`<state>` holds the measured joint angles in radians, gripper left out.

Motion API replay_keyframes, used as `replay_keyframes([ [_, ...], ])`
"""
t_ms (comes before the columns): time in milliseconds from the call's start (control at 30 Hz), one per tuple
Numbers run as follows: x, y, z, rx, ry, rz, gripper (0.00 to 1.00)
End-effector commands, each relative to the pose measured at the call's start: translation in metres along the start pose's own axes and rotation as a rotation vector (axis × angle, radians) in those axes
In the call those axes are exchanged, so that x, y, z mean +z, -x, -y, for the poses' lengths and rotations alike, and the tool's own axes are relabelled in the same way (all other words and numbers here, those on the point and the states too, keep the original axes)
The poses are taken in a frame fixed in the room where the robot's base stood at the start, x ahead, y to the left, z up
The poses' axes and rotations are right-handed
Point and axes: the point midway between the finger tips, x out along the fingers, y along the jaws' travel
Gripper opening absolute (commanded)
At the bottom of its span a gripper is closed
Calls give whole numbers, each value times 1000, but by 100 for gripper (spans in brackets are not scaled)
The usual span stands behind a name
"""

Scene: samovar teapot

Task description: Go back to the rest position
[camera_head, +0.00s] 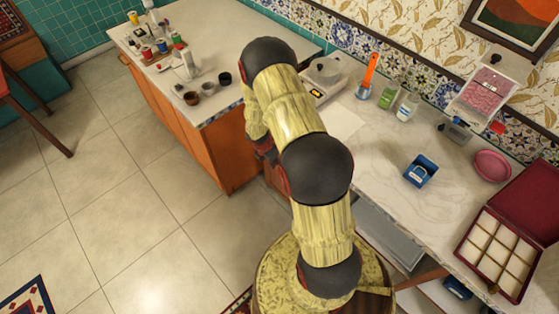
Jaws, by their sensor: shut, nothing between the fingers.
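My arm (300,110), with yellow-patterned links and dark round joints, rises from the bottom middle, bends at the top and folds back down. Its far end, a dark and red part (266,148), shows only partly beside the upper link, near the edge of the orange-fronted counter. My gripper's fingers are hidden behind the arm, and no held object shows.
A marble counter (385,150) on the right bears a scale (325,73), bottles (407,106), a blue box (421,171), a pink dish (492,165) and a compartmented red box (500,250). Cups (208,89) and several jars stand back left.

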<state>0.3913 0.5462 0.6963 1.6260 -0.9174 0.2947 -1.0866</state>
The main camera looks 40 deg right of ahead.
Motion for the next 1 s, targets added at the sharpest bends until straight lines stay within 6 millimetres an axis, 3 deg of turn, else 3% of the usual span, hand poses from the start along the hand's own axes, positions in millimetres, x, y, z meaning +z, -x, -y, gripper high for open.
replay_keyframes([
  [33,6,21,-5,10,-4,4,0],
  [100,6,37,-5,11,-4,4,0],
  [400,4,83,-3,8,-3,3,0],
  [833,4,91,-2,7,-15,2,0],
  [1000,6,91,7,-26,-157,12,0],
])
